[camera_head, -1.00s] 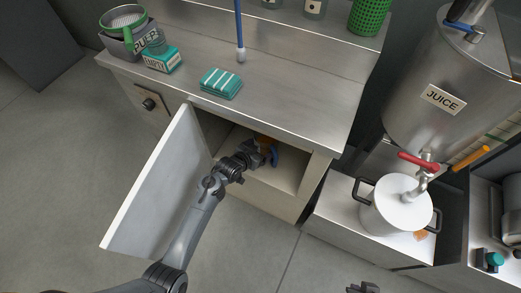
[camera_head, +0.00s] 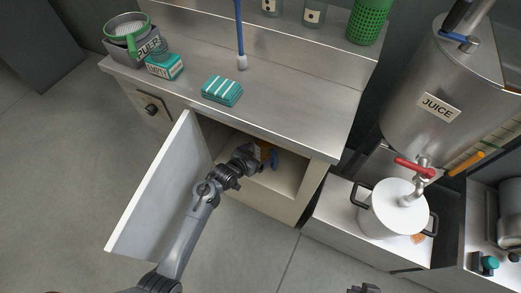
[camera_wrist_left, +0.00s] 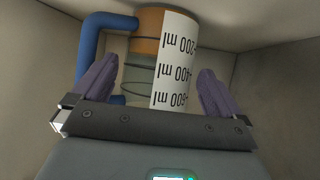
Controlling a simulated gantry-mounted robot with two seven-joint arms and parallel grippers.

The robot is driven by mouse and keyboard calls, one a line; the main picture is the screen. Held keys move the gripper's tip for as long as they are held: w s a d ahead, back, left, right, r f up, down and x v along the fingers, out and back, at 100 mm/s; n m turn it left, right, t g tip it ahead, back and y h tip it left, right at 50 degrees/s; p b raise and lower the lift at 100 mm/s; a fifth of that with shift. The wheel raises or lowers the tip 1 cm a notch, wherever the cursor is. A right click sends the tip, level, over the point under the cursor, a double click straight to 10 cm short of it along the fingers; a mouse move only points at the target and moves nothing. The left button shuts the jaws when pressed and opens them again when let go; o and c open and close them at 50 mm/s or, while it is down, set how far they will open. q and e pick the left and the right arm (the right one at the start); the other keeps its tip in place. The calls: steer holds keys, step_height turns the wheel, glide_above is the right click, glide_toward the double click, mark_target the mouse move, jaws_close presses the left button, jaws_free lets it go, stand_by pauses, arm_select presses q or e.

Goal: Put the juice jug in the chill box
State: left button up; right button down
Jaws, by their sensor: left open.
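The juice jug (camera_head: 274,157) stands inside the open chill box (camera_head: 284,181) under the steel counter, partly hidden by my left gripper (camera_head: 252,156). In the left wrist view the jug (camera_wrist_left: 146,72) shows orange contents, a blue handle (camera_wrist_left: 88,50) on the left and a white scale strip. My open left gripper (camera_wrist_left: 158,90) has a finger on each side of the jug's outline, with gaps visible; I cannot tell how deep the jug sits between them. The chill box door (camera_head: 160,187) is swung open to the left. My right gripper (camera_head: 364,288) barely shows at the bottom edge.
The jug is near the chill box walls (camera_wrist_left: 266,72). The floor in front is clear.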

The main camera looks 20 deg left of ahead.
arm_select(q)
steer(key=s+r+g+y+p, duration=0.1)
steer(key=s+r, duration=0.3)
steer(key=s, duration=0.7)
steer(key=s+a+r+g+y+p, duration=0.1)
steer(key=s+r+g, duration=0.3)
steer(key=s, duration=0.7)
steer(key=s+a+r+n+g+y+p, duration=0.1)
steer(key=s+r, duration=0.4)
steer(key=s, duration=0.6)
steer(key=shift+r+g+p, duration=0.2)
steer(key=shift+g+p, duration=0.4)
steer(key=shift+g, duration=0.5)
steer(key=shift+w+r, duration=0.1)
steer(key=shift+r, duration=0.05)
